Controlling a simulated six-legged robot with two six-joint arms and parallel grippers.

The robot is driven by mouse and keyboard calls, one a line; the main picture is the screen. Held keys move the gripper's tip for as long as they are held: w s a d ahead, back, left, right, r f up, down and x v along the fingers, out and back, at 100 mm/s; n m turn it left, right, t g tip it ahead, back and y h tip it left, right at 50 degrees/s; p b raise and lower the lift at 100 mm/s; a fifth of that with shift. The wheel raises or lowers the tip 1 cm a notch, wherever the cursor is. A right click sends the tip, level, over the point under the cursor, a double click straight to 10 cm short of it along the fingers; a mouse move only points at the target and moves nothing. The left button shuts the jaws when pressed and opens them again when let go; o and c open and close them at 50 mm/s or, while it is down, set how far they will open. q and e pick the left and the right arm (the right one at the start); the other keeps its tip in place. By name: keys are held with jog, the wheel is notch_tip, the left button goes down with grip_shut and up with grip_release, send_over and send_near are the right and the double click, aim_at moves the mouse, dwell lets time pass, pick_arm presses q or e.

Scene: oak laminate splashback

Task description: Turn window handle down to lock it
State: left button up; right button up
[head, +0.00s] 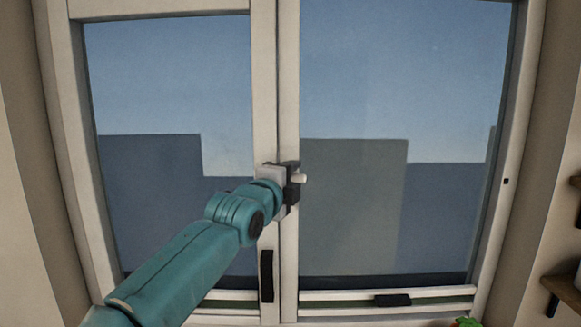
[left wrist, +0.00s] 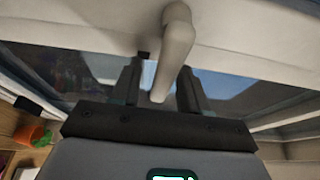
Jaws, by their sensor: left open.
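The window handle (head: 301,178) is pale and stands on the middle upright of the white window frame. My left gripper (head: 290,182) is at the handle. In the left wrist view the pale handle (left wrist: 176,48) reaches down from the frame between the two dark fingers of the left gripper (left wrist: 160,72). The fingers are apart, one on each side of the handle. Whether either touches it I cannot tell. My right gripper is not in view.
A black fitting (head: 266,275) sits low on the middle upright, and another (head: 392,300) on the right pane's bottom rail. Wooden shelves (head: 563,290) stand at the right edge. An orange pot with a green plant (left wrist: 28,135) shows at the left of the wrist view.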

pick_arm(q)
jog(key=shift+s+d+r, duration=0.1)
jog(key=shift+s+r, duration=0.05)
jog(key=shift+s, duration=0.05)
jog(key=shift+w, duration=0.15)
grip_shut()
